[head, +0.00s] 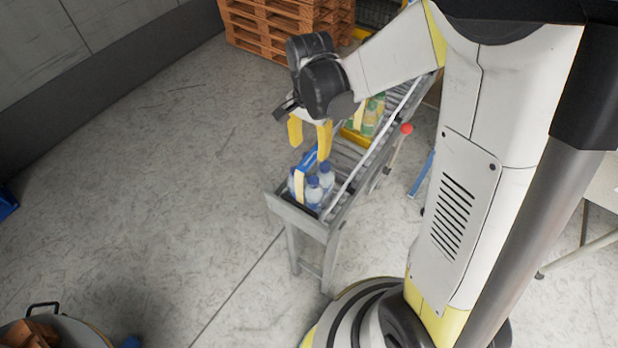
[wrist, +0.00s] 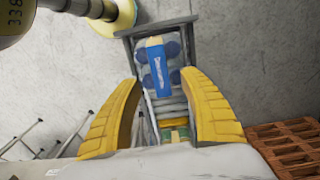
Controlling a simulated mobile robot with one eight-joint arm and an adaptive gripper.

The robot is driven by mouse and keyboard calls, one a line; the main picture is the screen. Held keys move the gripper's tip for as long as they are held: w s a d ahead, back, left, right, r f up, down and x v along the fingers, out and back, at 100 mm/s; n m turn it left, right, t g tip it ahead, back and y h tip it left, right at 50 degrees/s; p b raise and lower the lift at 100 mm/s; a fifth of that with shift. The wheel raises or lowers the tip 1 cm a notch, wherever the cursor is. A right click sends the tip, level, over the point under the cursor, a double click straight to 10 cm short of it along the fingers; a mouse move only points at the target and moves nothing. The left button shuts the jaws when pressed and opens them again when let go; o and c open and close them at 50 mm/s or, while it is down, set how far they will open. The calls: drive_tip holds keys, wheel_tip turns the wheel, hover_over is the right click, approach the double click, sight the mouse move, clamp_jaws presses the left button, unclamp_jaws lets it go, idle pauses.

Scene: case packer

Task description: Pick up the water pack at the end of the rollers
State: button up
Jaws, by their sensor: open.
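The water pack (head: 312,186) stands at the near end of the roller conveyor (head: 345,165), against its end plate. It is a group of clear bottles with blue caps and a blue and cream carrier strip on top. In the wrist view the water pack (wrist: 158,68) lies ahead of the fingers, its blue strip running lengthwise between the caps. My gripper (head: 310,133) has yellow fingers, spread apart and empty. It hangs above the rollers, a little behind and above the pack, apart from it. In the wrist view my gripper (wrist: 163,108) frames the rollers behind the pack.
A green-bottled pack (head: 370,118) sits farther back on the rollers by a yellow bar. A red knob (head: 406,129) sticks out at the conveyor's right side. Wooden pallets (head: 285,25) are stacked behind. A round container (head: 55,333) stands at the lower left. The floor left of the conveyor is clear.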

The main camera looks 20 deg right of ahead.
sight(311, 156)
drive_tip(key=f, duration=0.3)
drive_tip(key=f+p, duration=0.1)
drive_tip(key=f, duration=0.1)
drive_tip(key=shift+w+d+f, duration=0.15)
drive_tip(key=shift+w+d, duration=0.2)
drive_tip(key=shift+d, duration=0.05)
drive_tip(key=shift+s, duration=0.15)
clamp_jaws()
